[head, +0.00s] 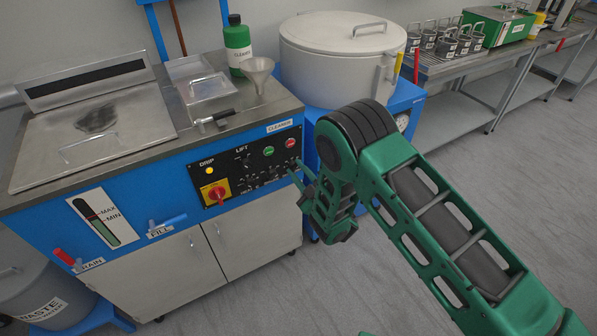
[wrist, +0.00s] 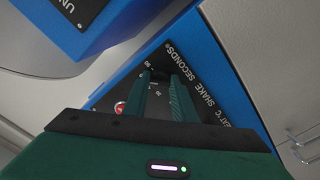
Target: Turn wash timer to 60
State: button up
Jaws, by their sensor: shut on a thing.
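The cleaner's black control panel (head: 232,178) is on the blue front of the wash station. My gripper (head: 294,172) reaches its right end from the right. In the wrist view, my gripper (wrist: 160,80) is shut on a small dark knob (wrist: 160,74) on the panel (wrist: 205,75). White print beside it reads "SHAKE SECONDS" and "HEAT °C", with scale numbers that look like 90 and 30 near the fingertips. The fingers hide most of the dial, so I cannot tell the knob's setting or confirm that it is the wash timer.
A red-and-yellow switch (head: 217,193) and green button (head: 268,151) are on the panel. A blue FILL handle (head: 167,222) and red DRAIN handle (head: 64,257) stick out below. A large lidded pot (head: 340,62) stands behind my arm. The floor (head: 540,190) at right is clear.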

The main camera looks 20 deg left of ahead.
jog(key=shift+w+d+n, duration=0.15)
jog(key=shift+n, duration=0.25)
jog(key=o, duration=1)
jog(key=shift+o, duration=0.2)
jog(key=v, duration=1)
jog(key=shift+s+d, duration=0.15)
jog(key=shift+s, duration=0.15)
